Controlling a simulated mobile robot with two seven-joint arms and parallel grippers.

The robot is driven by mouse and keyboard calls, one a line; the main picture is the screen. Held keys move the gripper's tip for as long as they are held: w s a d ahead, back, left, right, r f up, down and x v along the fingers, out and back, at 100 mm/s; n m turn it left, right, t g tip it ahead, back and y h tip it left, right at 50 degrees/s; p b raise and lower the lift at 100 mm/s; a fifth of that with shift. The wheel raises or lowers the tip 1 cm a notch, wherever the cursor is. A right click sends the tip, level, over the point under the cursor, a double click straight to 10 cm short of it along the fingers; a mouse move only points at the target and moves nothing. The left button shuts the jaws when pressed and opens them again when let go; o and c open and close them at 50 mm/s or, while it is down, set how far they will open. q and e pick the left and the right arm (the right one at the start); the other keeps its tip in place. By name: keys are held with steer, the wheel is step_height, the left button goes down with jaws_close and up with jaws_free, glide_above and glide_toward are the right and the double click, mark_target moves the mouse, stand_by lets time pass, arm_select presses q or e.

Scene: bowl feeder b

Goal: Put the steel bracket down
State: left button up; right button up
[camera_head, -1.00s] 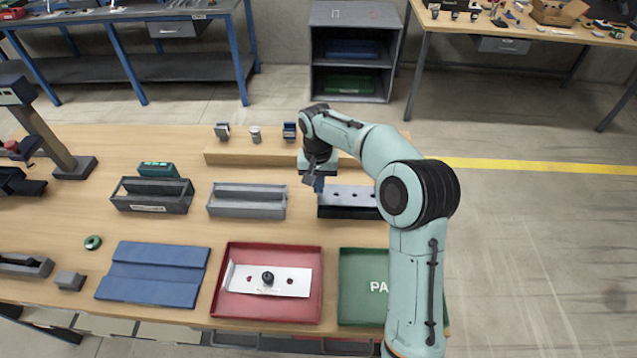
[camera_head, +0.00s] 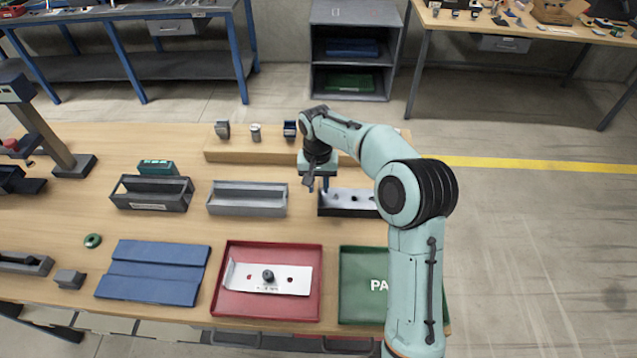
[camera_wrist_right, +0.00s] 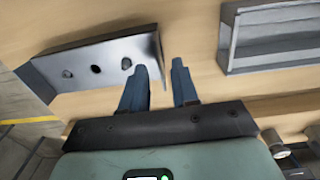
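A long steel bracket (camera_head: 355,194) with a row of dark holes and a dark front side lies on the table, right of the grey open trays. It also shows in the right wrist view (camera_wrist_right: 110,62), shiny with a dark end. My right gripper (camera_head: 318,184) is over its left end, with the two blue fingers apart. In the right wrist view the fingers (camera_wrist_right: 159,68) are open with wood showing between them; one finger overlaps the bracket's end, and I cannot tell whether they touch. My left gripper is not in view.
A red tray (camera_head: 313,312) holds a bent silver plate (camera_head: 292,278) with a black knob. A green tray (camera_head: 362,264), grey tray (camera_head: 247,211), dark tray (camera_head: 150,205) and blue ridged mat (camera_head: 150,290) stand around. A raised wooden ledge (camera_head: 235,156) runs behind.

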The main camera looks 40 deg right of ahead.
steer(key=shift+r, duration=0.1)
